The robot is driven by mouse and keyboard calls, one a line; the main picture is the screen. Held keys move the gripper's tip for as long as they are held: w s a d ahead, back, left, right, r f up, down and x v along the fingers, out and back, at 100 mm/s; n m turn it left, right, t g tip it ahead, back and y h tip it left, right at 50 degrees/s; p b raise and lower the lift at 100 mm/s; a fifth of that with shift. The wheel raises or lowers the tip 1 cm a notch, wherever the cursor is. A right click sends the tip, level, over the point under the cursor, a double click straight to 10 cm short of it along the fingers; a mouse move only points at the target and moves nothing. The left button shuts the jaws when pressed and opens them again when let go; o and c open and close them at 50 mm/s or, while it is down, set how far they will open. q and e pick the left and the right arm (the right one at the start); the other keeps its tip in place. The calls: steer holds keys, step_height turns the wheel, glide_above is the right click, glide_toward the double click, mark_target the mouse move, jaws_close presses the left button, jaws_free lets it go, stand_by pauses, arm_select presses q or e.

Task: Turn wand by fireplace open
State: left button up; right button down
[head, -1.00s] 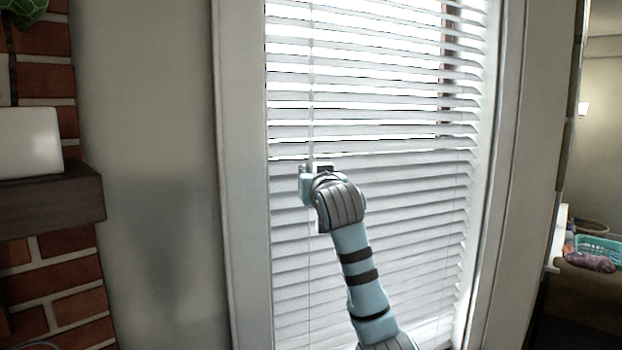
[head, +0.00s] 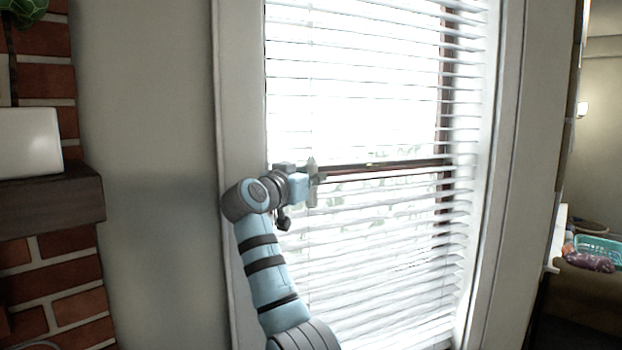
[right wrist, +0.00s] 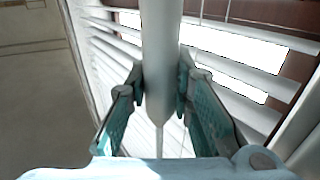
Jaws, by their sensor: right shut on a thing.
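The white blinds (head: 375,240) hang in the window, with slats tilted open and bright light between them. The thin white wand hangs at the left part of the blinds. In the right wrist view the wand (right wrist: 161,50) runs upright between the fingers. My right gripper (head: 312,180) is at the wand, about mid-height of the window; in the right wrist view its two pads (right wrist: 160,90) are shut on the wand from both sides. My left gripper is not in view.
A white window frame (head: 240,120) borders the blinds. At far left are a brick fireplace (head: 45,80) and a dark mantel (head: 50,200) with a white object (head: 28,143) on it. A teal basket (head: 598,248) is in the room at right.

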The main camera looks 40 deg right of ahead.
stand_by(0.4)
steer(key=c, duration=1.4)
jaws_free()
steer(key=v, duration=1.2)
steer(key=shift+w, duration=0.1)
